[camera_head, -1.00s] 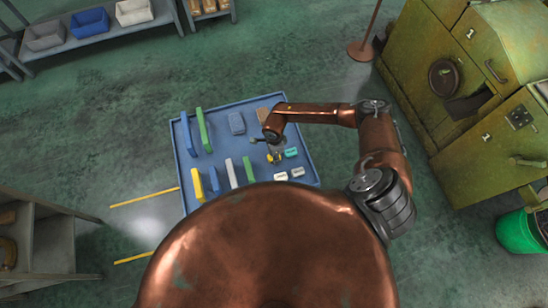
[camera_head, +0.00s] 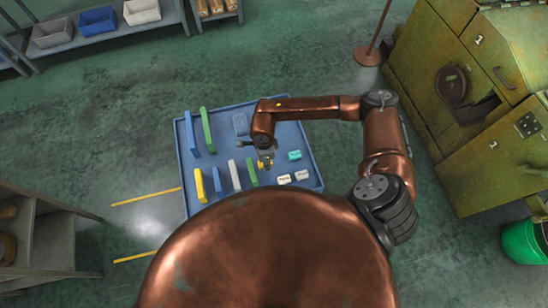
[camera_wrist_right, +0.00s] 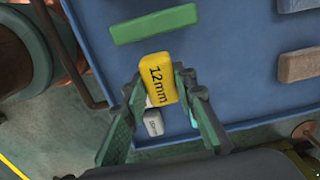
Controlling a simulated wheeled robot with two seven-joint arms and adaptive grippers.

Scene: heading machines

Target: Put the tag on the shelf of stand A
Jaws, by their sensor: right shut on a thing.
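A yellow tag (camera_wrist_right: 158,79) marked "12mm" is between the fingers of my right gripper (camera_wrist_right: 166,95) in the right wrist view. My right gripper is shut on it. In the head view this gripper (camera_head: 265,160) is above the blue tray table, and a little of the yellow tag shows at its tip. I cannot make out a stand marked A. A shelf unit (camera_head: 50,215) stands at the lower left and a shelf (camera_head: 108,32) with bins at the upper left. My left gripper is not in view.
The blue tray table (camera_head: 318,181) holds upright green, blue, white and yellow pieces, a teal tag (camera_head: 295,155) and two white tags (camera_head: 301,175). A green machine (camera_head: 470,130) stands at the right, near a thin post (camera_head: 368,55). The floor left of the table is open.

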